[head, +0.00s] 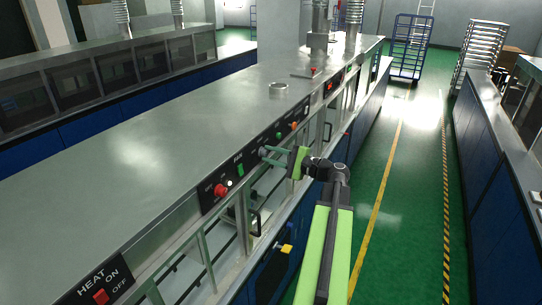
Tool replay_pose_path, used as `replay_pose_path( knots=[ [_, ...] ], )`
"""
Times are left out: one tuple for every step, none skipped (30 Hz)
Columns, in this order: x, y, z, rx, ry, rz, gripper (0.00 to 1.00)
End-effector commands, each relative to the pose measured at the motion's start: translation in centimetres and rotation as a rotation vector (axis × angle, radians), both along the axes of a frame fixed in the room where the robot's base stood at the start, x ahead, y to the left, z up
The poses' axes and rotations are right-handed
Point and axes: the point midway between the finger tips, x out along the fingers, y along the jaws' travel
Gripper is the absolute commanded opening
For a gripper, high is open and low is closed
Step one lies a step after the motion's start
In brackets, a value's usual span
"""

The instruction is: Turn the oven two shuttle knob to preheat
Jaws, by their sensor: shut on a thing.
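My gripper (267,154) reaches in from the right to the black control panel on the oven's side. Its green fingers are shut on a grey knob (262,152). The fingers partly cover the knob, and its pointer and position marks are too small to read. I cannot read a label naming it as the oven two shuttle knob. A red knob or button (220,190) and a green switch (240,170) sit to its left on the same panel. An orange button (293,125) sits to its right.
The long grey oven top (150,150) lies left of my arm. A HEAT ON OFF panel (98,285) is at the near end. The green floor aisle (400,200) on the right is clear. A blue cart (408,50) and a tray rack (480,50) stand at the far end.

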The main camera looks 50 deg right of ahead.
Motion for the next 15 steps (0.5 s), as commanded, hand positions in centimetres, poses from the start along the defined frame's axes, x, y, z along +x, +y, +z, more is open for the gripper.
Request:
replay_pose_path(
  knots=[
    [-0.02,0.02,-0.04,-0.001,0.001,0.000,0.00],
    [-0.02,0.03,-0.04,0.000,0.001,0.000,0.00],
    [-0.01,0.03,-0.04,0.000,0.001,0.000,0.00],
    [-0.01,0.03,-0.04,0.000,0.001,0.000,0.28],
    [-0.01,0.03,-0.04,0.000,0.001,0.000,0.32],
    [-0.01,0.03,-0.04,0.000,0.001,0.000,0.38],
    [-0.01,0.03,-0.04,0.000,0.001,0.000,0.42],
    [-0.01,0.03,-0.03,0.000,0.001,0.000,0.46],
    [-0.01,0.03,-0.03,0.000,0.001,0.000,0.49],
    [0.00,0.04,-0.03,0.000,0.001,0.000,0.49],
    [0.00,0.04,-0.03,0.000,0.001,0.000,0.49],
    [0.00,0.03,-0.02,0.000,0.001,0.000,0.49],
    [0.00,0.03,-0.02,0.001,0.001,0.000,0.49],
    [0.00,0.03,-0.02,0.001,0.001,0.000,0.49],
    [0.00,0.03,-0.02,0.001,0.001,0.000,0.49]
  ],
)
